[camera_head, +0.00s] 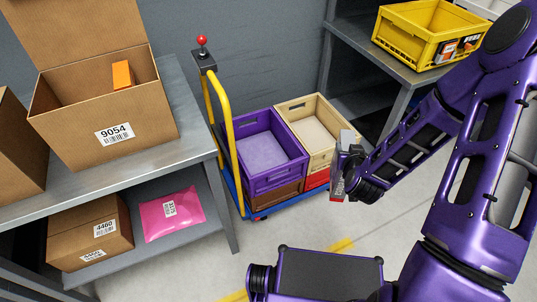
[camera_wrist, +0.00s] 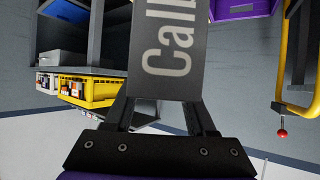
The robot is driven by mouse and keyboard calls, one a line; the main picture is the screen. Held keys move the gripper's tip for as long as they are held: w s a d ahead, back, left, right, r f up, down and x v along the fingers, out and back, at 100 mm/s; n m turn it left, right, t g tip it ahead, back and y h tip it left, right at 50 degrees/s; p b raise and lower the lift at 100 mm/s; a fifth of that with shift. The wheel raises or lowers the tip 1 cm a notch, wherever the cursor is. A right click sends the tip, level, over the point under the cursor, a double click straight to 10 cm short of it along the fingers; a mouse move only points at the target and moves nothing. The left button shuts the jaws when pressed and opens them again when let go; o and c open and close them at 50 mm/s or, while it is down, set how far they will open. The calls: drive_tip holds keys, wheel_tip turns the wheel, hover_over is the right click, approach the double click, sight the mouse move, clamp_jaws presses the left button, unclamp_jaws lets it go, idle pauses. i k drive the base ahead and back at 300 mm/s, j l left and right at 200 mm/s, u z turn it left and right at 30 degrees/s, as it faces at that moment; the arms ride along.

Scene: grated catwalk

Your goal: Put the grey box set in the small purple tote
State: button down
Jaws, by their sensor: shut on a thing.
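The grey box set (camera_wrist: 166,50) is held in my gripper, its dark grey face with large pale lettering toward the wrist camera. In the head view the box (camera_head: 347,138) shows as a small grey piece, partly hidden by my gripper (camera_head: 343,170). My gripper also shows in the wrist view (camera_wrist: 164,98), its fingers shut on the box. The small purple tote (camera_head: 276,180) stands open on a cart, left of my gripper, and its inside looks empty. A purple edge (camera_wrist: 240,9) shows at the top right of the wrist view.
A cream tote (camera_head: 321,159) stands right of the purple one, above a red crate (camera_head: 317,181). The cart has a yellow handle (camera_head: 222,125). A yellow crate (camera_head: 402,55) sits on the right shelf. A shelf with cartons (camera_head: 100,115) stands left. Floor is free in front.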

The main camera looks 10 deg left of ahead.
sight(273, 164)
drive_tip(key=i+l+u, duration=0.1)
drive_tip(key=i+l, duration=0.3)
drive_tip(key=i+u, duration=0.1)
drive_tip(key=u, duration=1.4)
drive_tip(key=i+j, duration=0.1)
drive_tip(key=i, duration=0.3)
